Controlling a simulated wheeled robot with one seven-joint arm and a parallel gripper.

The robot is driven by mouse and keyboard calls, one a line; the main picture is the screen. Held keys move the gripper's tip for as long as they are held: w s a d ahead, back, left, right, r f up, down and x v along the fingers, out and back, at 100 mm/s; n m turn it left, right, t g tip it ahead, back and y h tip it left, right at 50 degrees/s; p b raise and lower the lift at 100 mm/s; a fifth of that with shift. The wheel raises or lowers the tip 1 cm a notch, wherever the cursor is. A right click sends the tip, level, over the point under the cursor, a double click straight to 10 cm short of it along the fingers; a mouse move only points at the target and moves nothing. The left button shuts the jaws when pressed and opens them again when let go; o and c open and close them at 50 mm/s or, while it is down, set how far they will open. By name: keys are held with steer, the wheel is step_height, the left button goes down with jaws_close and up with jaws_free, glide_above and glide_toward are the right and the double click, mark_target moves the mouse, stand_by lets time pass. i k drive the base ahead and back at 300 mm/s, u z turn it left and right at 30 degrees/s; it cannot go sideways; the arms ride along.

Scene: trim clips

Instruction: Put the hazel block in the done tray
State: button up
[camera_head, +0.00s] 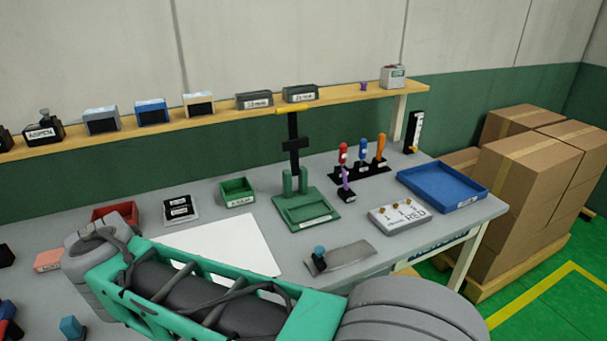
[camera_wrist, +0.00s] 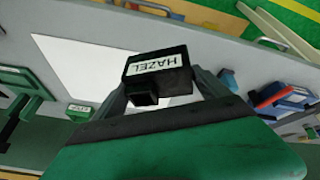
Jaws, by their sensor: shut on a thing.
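The hazel block is a black block (camera_wrist: 180,80) with a white HAZEL label, seen in the wrist view. My gripper (camera_wrist: 163,92) is shut on it, one finger on each side. The block is above the grey bench, with a white sheet behind it. In the head view my arm hides the gripper and block. A blue tray (camera_head: 443,184) lies empty at the bench's right end; its label is too small to read, so I cannot tell if it is the done tray.
A shelf (camera_head: 210,110) runs behind. The white sheet (camera_head: 228,245) is bare where visible.

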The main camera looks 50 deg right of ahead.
mark_target(440, 187)
steer(key=z, duration=3.8)
steer(key=i, duration=3.6)
steer(key=u, duration=5.4)
steer(key=i, duration=0.5)
steer(key=u, duration=0.15)
